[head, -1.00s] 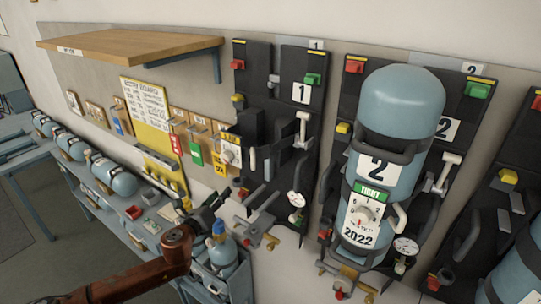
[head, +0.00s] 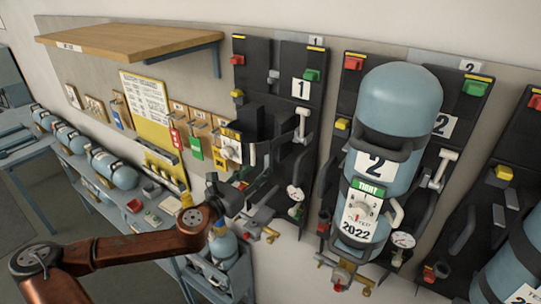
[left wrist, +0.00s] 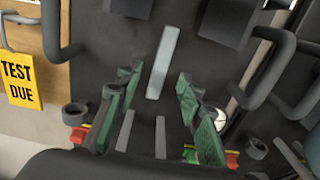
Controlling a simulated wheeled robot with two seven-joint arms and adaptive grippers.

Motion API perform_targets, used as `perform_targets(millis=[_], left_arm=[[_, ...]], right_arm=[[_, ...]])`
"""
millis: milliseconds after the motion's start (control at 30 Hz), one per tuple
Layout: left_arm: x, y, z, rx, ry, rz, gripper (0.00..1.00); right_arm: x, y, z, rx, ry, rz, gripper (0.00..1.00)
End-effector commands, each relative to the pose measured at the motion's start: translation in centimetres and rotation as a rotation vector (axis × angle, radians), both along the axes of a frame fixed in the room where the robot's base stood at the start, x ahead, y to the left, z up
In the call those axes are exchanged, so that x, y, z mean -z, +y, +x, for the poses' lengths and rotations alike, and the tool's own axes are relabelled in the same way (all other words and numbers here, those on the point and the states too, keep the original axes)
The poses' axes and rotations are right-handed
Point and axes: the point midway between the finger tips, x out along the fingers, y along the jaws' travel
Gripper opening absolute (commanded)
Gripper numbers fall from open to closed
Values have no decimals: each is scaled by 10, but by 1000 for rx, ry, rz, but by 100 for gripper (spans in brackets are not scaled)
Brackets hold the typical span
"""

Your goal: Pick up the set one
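Set one is a black backplate (head: 268,85) hanging on the wall, with a white "1" label (head: 301,89), a red and a green block at its top, and a gauge (head: 295,193) low on its right side. No cylinder is on it. My left gripper (head: 240,190) is in front of its lower left part, covering some of it. In the left wrist view, the black plate (left wrist: 150,20) with a grey strip fills the space ahead. The green-padded fingers of my left gripper (left wrist: 158,80) are apart, with nothing seen held between them. My right gripper is out of view.
Set two, with a blue-grey cylinder (head: 400,100), hangs close on the right. A wooden shelf (head: 130,42) sticks out above left. Yellow tags (left wrist: 20,80) hang beside set one. Cylinders (head: 112,172) lie on the left bench, and another (head: 222,247) stands below my gripper.

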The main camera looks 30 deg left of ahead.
Motion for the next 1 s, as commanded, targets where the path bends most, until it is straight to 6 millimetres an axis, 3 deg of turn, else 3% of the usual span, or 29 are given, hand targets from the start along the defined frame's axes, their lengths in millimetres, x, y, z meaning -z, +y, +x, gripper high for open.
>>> perform_targets(millis=[533,900,1000], left_arm=[[-4,-4,45,-1,-3,-3,35],[-2,-5,51,0,0,-1,35],[-2,-5,51,0,0,-1,28]], right_arm=[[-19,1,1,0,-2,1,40],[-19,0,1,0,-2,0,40],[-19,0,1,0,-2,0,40]])
